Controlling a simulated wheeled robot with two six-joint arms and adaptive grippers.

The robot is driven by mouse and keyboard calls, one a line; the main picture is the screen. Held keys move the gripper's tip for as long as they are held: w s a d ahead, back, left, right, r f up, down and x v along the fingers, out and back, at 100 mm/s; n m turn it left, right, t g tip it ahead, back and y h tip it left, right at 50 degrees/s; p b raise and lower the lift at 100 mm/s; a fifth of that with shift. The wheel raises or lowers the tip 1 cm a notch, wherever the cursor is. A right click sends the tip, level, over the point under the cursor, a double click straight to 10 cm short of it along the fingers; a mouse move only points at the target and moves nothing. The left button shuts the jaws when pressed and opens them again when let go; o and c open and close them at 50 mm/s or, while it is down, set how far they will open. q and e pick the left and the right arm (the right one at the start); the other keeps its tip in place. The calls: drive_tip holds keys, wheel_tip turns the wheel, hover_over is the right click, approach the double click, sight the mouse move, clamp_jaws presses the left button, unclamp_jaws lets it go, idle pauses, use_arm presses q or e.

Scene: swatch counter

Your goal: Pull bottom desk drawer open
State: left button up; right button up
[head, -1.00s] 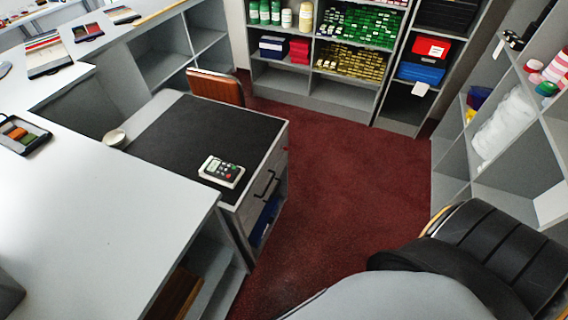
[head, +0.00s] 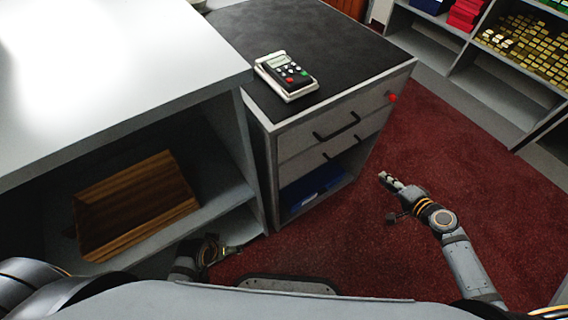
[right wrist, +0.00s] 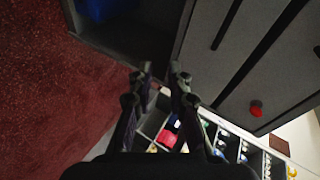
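The desk (head: 350,60) has a dark top and a grey front with two stacked drawers. The top drawer (head: 375,112) and the bottom drawer (head: 300,162) each have a dark bar handle, and both look shut. The lower handle (head: 340,148) also shows in the right wrist view, at the upper middle (right wrist: 227,22). My right gripper (head: 387,179) is to the right of the drawer front, apart from it. Its two fingers (right wrist: 160,72) are apart with nothing between them. My left gripper (head: 228,249) is low by the counter shelf; its fingers are too small to judge.
Below the drawers is an open compartment holding a blue thing (head: 312,187). A red knob (head: 393,97) is on the desk front. A wooden box (head: 135,203) sits in the left counter. Red carpet (head: 470,170) is clear at right.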

sight(347, 151)
drive_tip(key=w+a+r+y+b, duration=0.1)
drive_tip(key=a+r+y+b, duration=0.35)
drive_tip(key=a, duration=0.25)
use_arm(q)
drive_tip(key=shift+w+d+f+t+h+b, duration=0.1)
drive_tip(key=shift+w+d+t+h+b, duration=0.05)
drive_tip(key=shift+w+d+t+b, duration=0.3)
drive_tip(key=shift+w+d+f+t+h+b, duration=0.15)
drive_tip(key=shift+w+d+t+b, duration=0.15)
drive_tip(key=shift+d, duration=0.25)
use_arm(e)
drive_tip(key=shift+t+h, duration=0.25)
drive_tip(key=shift+t, duration=0.15)
drive_tip(key=x, duration=1)
drive_tip(key=shift+w+a+r, duration=0.1)
drive_tip(key=shift+w+r, duration=0.1)
drive_tip(key=shift+r, duration=0.05)
use_arm(q)
drive_tip(key=shift+r, duration=0.1)
drive_tip(key=shift+s, duration=0.1)
use_arm(e)
clamp_jaws()
